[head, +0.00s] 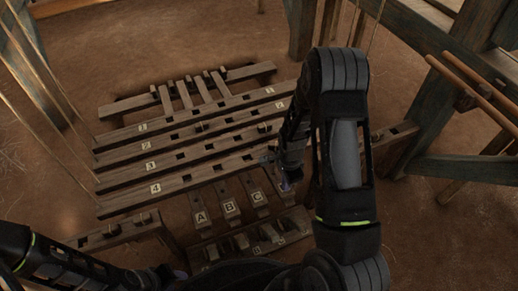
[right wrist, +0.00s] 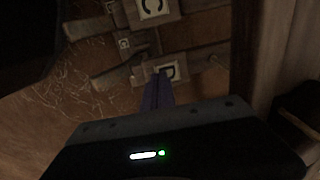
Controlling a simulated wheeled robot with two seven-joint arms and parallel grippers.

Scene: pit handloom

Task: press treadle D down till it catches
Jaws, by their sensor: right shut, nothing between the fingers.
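Treadle D (right wrist: 200,64) shows in the right wrist view with its letter plate partly covered by my right gripper (right wrist: 158,84). The gripper's fingers are shut and empty, and their tips overlap the plate's near edge. I cannot tell whether they touch it. In the head view my right gripper (head: 286,184) points down at the treadle right of C, and my arm hides part of that treadle. Whether treadle D is caught down cannot be told. My left gripper (head: 172,273) is dark and low in the head view, its fingers unclear.
Treadles A (head: 200,217), B (head: 230,208) and C (head: 259,198) lie side by side, left of D. Numbered wooden bars (head: 185,180) cross behind them. A slotted wooden block (head: 243,241) stands in front. Loom posts and cords rise at both sides.

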